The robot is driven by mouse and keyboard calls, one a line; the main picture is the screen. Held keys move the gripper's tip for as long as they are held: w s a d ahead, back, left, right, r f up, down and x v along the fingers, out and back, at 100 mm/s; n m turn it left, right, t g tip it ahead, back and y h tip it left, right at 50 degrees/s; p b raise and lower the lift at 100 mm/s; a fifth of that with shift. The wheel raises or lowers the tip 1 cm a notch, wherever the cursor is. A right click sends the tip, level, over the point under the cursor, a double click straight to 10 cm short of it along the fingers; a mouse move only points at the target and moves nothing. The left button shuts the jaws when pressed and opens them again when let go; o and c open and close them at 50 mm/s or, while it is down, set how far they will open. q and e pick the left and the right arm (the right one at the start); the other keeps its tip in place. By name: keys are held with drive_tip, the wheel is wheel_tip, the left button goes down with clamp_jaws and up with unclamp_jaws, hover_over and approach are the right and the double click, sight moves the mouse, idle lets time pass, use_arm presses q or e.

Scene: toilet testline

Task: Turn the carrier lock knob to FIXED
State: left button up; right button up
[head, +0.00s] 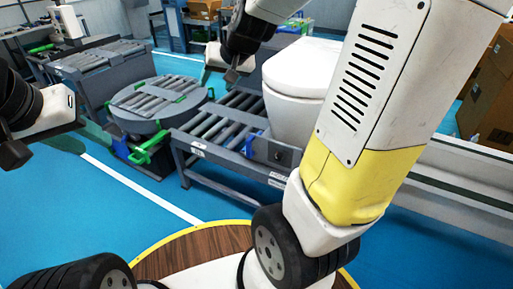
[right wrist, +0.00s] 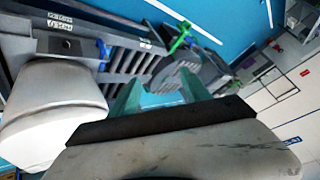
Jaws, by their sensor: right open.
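The carrier lock knob (head: 278,155) looks like a small dark knob on the grey front panel of the roller carrier (head: 262,177), below the white toilet (head: 298,85). In the right wrist view the knob (right wrist: 67,43) shows near two small white labels (right wrist: 60,20); I cannot clearly read its setting. A blue part (right wrist: 102,50) sits beside the panel. My right gripper (head: 212,75) is open and empty, above the rollers and left of the toilet, apart from the knob. Its teal fingers (right wrist: 160,95) are spread. My left gripper (head: 80,137) is at the far left, partly hidden, away from the carrier.
A round roller turntable (head: 160,103) with green handles (head: 150,143) stands left of the carrier. A roller conveyor (head: 100,60) is behind it. Cardboard boxes (head: 488,95) stand at the right. Blue floor (head: 110,215) in front is clear. My right arm covers the area right of the panel.

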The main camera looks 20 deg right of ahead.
drive_tip(key=w+d+f+m+t+h, duration=0.1)
drive_tip(key=w+d+f+h, duration=0.15)
drive_tip(key=w+f, duration=0.65)
drive_tip(key=w+d+f+m+h, duration=0.2)
drive_tip(key=w+d+f, duration=0.2)
drive_tip(key=w+f, duration=0.45)
drive_tip(key=w+d+f+h, duration=0.2)
drive_tip(key=d+f, duration=0.2)
drive_tip(key=f, duration=0.3)
drive_tip(key=w+d+f+h, duration=0.1)
drive_tip(key=d+f+h, duration=0.2)
drive_tip(key=f, duration=0.4)
drive_tip(key=n+t+h, duration=0.2)
drive_tip(key=h, duration=0.3)
approach(278, 159)
drive_tip(key=w+r, duration=0.3)
drive_tip(key=w, duration=0.3)
drive_tip(key=s+f+n+t+h, duration=0.1)
drive_tip(key=s+f+n+t, duration=0.1)
drive_tip(key=s+f, duration=0.35)
drive_tip(key=x, duration=0.8)
drive_tip(key=shift+s+d+r, duration=0.25)
drive_tip(key=shift+r, duration=0.1)
clamp_jaws()
